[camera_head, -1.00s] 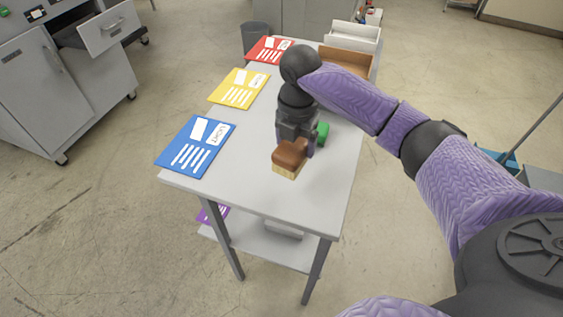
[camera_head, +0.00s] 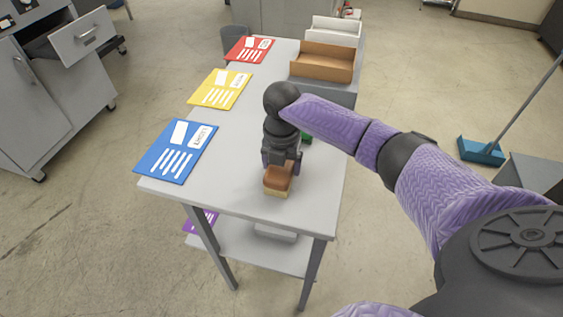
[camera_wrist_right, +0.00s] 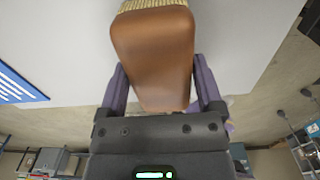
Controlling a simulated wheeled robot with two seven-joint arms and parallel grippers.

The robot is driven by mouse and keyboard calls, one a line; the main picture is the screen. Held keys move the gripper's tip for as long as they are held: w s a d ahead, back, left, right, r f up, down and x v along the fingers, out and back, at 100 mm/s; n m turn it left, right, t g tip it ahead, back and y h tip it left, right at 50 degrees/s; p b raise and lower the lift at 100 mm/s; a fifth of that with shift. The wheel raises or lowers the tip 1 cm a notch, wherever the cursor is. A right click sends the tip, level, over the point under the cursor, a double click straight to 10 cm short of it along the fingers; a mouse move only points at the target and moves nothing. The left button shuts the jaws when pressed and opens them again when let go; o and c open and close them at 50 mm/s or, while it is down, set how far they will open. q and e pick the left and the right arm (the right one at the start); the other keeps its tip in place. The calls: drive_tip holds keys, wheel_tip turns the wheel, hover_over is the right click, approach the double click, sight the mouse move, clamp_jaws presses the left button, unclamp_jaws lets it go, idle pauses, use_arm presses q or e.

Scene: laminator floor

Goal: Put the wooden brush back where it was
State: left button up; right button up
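The wooden brush (camera_head: 278,178) has a brown wooden body and pale bristles. It is at the near end of the grey table (camera_head: 308,205), right of the blue card. My right gripper (camera_head: 281,165) is shut on it, one purple finger on each side of the wood. In the right wrist view the brush (camera_wrist_right: 153,55) fills the space between the fingers (camera_wrist_right: 160,92), with its bristles at the top edge. I cannot tell whether the bristles touch the table. My left gripper is not in view.
A blue card (camera_head: 176,150), a yellow card (camera_head: 220,89) and a red card (camera_head: 249,49) lie along the left edge. A green object (camera_head: 306,137) is partly hidden behind my gripper. A brown tray (camera_head: 322,64) and a white tray (camera_head: 334,32) stand at the far end.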

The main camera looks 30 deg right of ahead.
drive_tip(key=shift+o, duration=0.7)
drive_tip(key=shift+r, duration=0.35)
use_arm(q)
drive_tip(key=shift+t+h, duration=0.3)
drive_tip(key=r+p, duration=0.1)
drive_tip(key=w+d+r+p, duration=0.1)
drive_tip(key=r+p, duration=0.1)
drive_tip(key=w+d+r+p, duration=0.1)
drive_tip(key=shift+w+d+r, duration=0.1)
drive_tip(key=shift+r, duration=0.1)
use_arm(e)
wheel_tip(320, 180, up, 12)
drive_tip(key=shift+f, duration=0.2)
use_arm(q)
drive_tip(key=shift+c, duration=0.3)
